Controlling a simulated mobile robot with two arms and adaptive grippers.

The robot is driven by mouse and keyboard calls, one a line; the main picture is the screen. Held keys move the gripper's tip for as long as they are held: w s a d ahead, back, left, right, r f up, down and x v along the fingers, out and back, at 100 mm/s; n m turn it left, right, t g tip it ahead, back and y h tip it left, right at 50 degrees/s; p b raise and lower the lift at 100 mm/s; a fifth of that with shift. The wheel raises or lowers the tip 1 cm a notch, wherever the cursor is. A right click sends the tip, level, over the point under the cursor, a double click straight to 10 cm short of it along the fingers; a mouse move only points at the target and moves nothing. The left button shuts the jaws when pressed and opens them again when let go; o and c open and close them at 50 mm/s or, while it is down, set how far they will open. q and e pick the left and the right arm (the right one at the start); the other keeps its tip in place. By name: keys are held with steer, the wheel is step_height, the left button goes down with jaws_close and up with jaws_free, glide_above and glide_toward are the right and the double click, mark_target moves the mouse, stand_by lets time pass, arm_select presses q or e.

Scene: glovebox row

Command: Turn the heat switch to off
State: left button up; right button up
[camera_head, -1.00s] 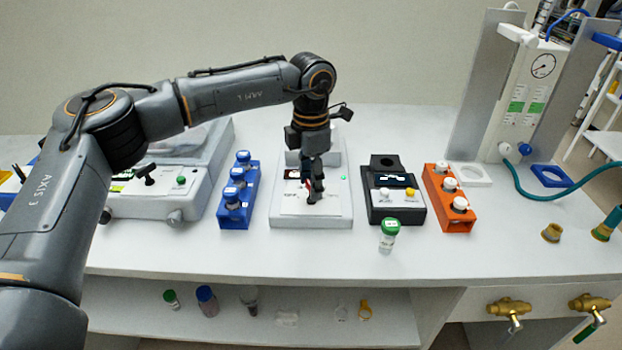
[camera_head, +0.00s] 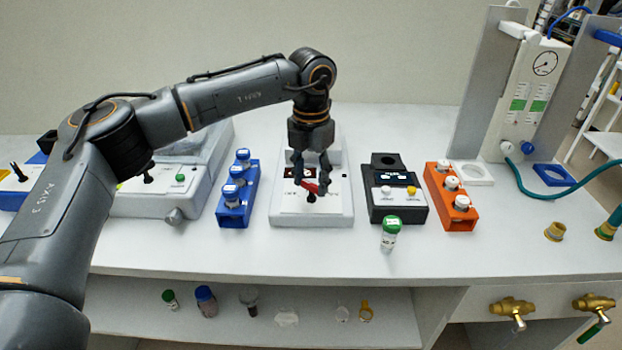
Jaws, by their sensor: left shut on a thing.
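The white device (camera_head: 342,212) stands in the middle of the bench. On its front panel is a small switch (camera_head: 311,189) with a red part and a black part below it; I take it for the heat switch. Its lettering is too small to read. My left gripper (camera_head: 313,184) reaches down from above with its fingers on either side of the red part, shut on it. The fingers hide some of the panel and display. My right gripper is out of view.
A black device (camera_head: 396,210) and an orange rack (camera_head: 459,218) stand right. A green-capped vial (camera_head: 390,232) stands in front. The bench front is mostly clear.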

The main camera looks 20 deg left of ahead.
mark_target(310, 184)
arm_select(q)
steer(key=shift+n, duration=1.2)
steer(key=o, duration=1.2)
steer(key=shift+c, duration=0.2)
step_height(310, 184, up, 12)
